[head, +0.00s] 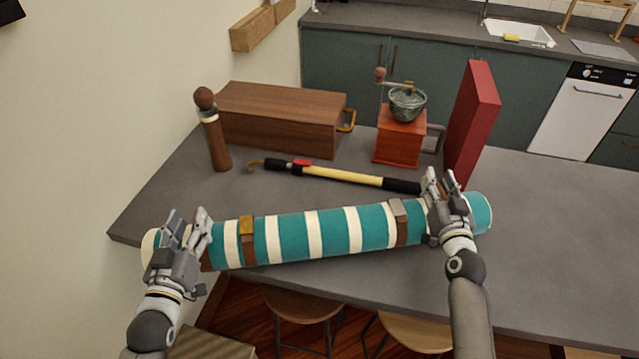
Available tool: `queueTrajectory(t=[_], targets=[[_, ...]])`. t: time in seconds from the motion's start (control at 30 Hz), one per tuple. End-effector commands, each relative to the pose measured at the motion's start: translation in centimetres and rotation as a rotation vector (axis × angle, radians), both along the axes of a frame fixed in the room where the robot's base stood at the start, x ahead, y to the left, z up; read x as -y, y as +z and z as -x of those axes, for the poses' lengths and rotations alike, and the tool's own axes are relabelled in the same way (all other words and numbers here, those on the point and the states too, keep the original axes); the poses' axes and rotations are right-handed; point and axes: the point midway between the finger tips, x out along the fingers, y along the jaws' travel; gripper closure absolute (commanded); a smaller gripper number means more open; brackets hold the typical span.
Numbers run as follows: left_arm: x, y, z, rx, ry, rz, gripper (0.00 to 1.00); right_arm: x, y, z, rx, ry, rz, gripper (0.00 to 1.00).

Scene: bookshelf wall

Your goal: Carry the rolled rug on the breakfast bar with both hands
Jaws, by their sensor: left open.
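The rolled rug (335,232), teal with cream stripes and two brown buckled straps, lies along the front of the grey breakfast bar (540,250). Its left end overlaps the bar's front edge in the picture; I cannot tell whether it touches the top. My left gripper (187,222) is open at the rug's left end, with its fingers around or over the roll. My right gripper (441,184) is at the rug's right end, fingers over the roll. Whether its jaws are shut on the rug is hidden.
Behind the rug lie a yellow-and-black cane-like tool (345,176), a pepper mill (215,140), a wooden box (280,118), a red coffee grinder (400,140) and an upright red box (470,125). Stools (303,303) stand below the front edge. The bar's right side is clear.

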Motion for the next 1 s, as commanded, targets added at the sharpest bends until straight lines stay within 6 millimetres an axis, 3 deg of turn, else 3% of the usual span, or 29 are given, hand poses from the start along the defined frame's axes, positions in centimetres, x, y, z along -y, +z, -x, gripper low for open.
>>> queueTrajectory(t=[0.27,0.53,0.87,1.0], targets=[[-0.11,-0.15,0.15,-0.003,0.001,-0.001,0.54,-0.15,0.02,-0.02,0.000,0.002,-0.002,0.68],[-0.14,-0.22,0.14,-0.005,0.002,-0.002,0.54,-0.12,-0.02,-0.02,0.000,0.002,-0.001,0.33],[-0.15,-0.24,0.14,-0.005,0.002,-0.002,0.54,-0.06,-0.06,0.05,-0.001,0.001,-0.001,0.32],[-0.15,-0.24,0.14,-0.006,0.003,-0.002,0.54,-0.03,-0.14,0.95,-0.002,0.000,0.001,0.32]])
